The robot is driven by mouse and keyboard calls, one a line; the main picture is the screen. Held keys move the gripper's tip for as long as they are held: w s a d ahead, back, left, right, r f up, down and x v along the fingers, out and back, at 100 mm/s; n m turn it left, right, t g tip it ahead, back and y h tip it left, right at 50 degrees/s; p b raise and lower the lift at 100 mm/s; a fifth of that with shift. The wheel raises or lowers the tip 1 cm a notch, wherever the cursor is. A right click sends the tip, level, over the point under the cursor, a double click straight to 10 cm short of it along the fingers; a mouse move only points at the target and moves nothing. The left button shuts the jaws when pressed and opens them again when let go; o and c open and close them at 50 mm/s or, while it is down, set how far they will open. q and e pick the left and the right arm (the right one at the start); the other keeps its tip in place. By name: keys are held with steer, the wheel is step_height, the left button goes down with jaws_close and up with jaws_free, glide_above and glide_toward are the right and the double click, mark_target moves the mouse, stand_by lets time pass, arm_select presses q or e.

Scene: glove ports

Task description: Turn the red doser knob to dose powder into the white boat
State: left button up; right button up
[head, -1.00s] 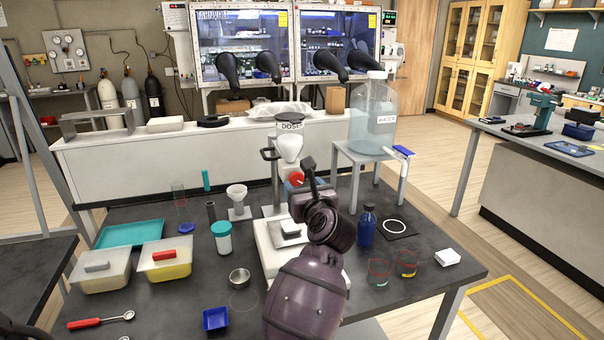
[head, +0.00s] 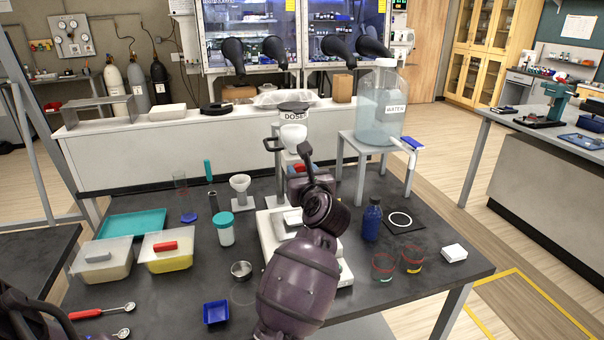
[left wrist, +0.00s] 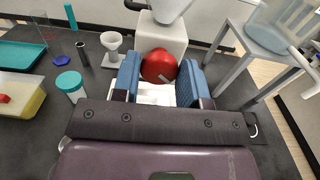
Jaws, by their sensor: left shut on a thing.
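The red doser knob (left wrist: 158,65) sits between the blue finger pads of my left gripper (left wrist: 159,80) in the left wrist view; a pale mark shows on it. In the head view only a little red of the knob shows by my left gripper (head: 301,172), which is shut on it. The doser (head: 293,115) stands upright above, with a white funnel-shaped body and dark top. The white boat is hard to make out; a pale piece (head: 292,217) on the white balance (head: 268,235), partly behind my wrist, may be it. My right gripper is not in view.
A small funnel on a stand (head: 240,188) and a teal-capped jar (head: 224,229) stand left of the balance. A blue bottle (head: 372,219) and glass beakers (head: 383,266) stand right. The water carboy (head: 381,105) is on a raised stand behind. The bench's front right is mostly clear.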

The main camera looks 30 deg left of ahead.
arm_select(q)
steer(key=shift+r+m+p, duration=0.15)
steer(key=shift+m+p, duration=0.25)
steer(key=shift+p, duration=0.25)
steer(key=shift+m+p, duration=0.5)
steer(key=shift+p, duration=0.25)
steer(key=shift+m, duration=0.3)
steer(key=shift+p, duration=0.4)
steer(key=o, duration=0.8)
steer(key=shift+o, duration=0.5)
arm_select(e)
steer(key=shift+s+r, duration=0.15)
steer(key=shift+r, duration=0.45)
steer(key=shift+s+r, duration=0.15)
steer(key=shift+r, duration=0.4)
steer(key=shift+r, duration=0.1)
arm_select(q)
steer(key=shift+d+f, duration=0.2)
